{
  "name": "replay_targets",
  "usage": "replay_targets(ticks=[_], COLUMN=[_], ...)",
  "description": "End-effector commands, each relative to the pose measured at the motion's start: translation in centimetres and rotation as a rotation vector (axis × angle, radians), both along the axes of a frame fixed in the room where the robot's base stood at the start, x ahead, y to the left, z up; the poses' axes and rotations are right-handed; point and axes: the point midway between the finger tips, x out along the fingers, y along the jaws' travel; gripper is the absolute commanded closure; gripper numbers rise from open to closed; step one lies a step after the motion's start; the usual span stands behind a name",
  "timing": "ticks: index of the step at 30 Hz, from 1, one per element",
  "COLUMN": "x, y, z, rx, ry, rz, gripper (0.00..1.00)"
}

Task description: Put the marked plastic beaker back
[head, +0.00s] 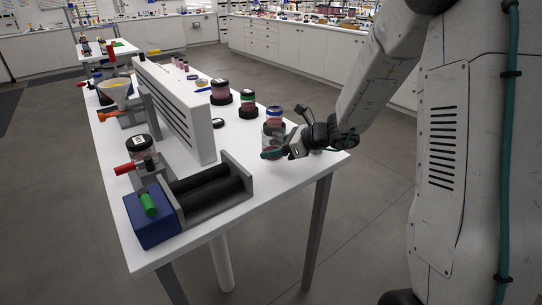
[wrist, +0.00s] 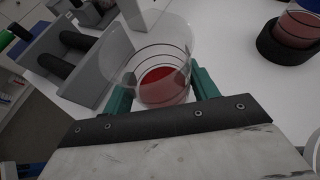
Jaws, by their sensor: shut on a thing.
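In the wrist view a clear plastic beaker (wrist: 150,50) with dark ring marks and red at its bottom sits between the green fingertips of my gripper (wrist: 162,88). The fingers are shut on its sides. In the head view my gripper (head: 274,154) is at the right end of the white table, around the beaker (head: 268,140). Whether its base touches the table cannot be told. A jar with a blue lid (head: 274,112) shows just behind it.
A roller machine (head: 215,190) with a blue box (head: 152,215) stands at the near end. A tall white slotted panel (head: 178,108) is left of the gripper. Jars in dark ring holders (head: 248,112) stand behind; one holder (wrist: 285,48) is right of the beaker. Bare tabletop (head: 232,150) lies between.

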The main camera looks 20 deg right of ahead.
Motion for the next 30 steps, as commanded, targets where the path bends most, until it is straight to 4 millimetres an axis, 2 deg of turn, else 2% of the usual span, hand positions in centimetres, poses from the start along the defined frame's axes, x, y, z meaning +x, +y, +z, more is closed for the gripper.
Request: replay_targets(ticks=[3,7,14,25,26,27,28,30], x=[1.3,1.5,1.5,1.5,1.5,1.5,1.5,1.5], y=[0.3,0.4,0.4,0.4,0.4,0.4,0.4,0.4], z=[-0.1,-0.6,-3.5,-4.0,-4.0,-4.0,-4.0,-3.9], rx=[0.0,0.001,0.001,0.001,0.001,0.0,0.0,0.0], ry=[0.0,0.002,0.003,0.001,0.001,0.0,0.0,0.0], rz=[0.0,0.0,0.0,0.0,0.0,0.001,0.001,0.001], gripper=[0.65,0.65,0.65,0.65,0.38,0.27,0.19,0.19])
